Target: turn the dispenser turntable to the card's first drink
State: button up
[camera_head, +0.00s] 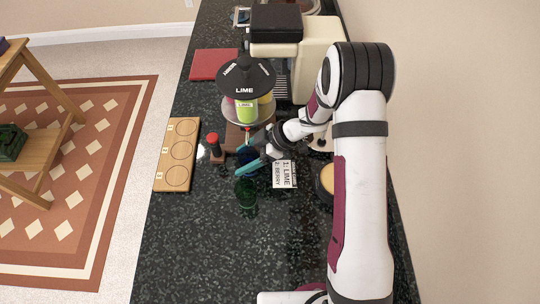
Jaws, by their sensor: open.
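The dispenser turntable (246,76) has a dark round top with white words; LIME faces the near side. A green container (246,111) with a small label sits under that word, and a yellowish one shows beside it. The white card (284,174) lies on the counter and reads "1: LIME" and "2: BERRY". My gripper (247,159) is open, its teal fingers just in front of the dispenser's base, over a dark blue cup (247,154). I cannot tell whether the fingers touch the cup.
A dark green glass (246,190) stands close in front of my gripper. A wooden board with three rings (177,154) and a red-topped bottle (213,147) are left. A cream machine (312,62) stands behind, with a red mat (214,64) left of it. The near counter is clear.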

jog(key=shift+a+f, duration=0.25)
jog(key=shift+a, duration=0.3)
jog(key=d, duration=0.8)
jog(key=shift+r, duration=0.3)
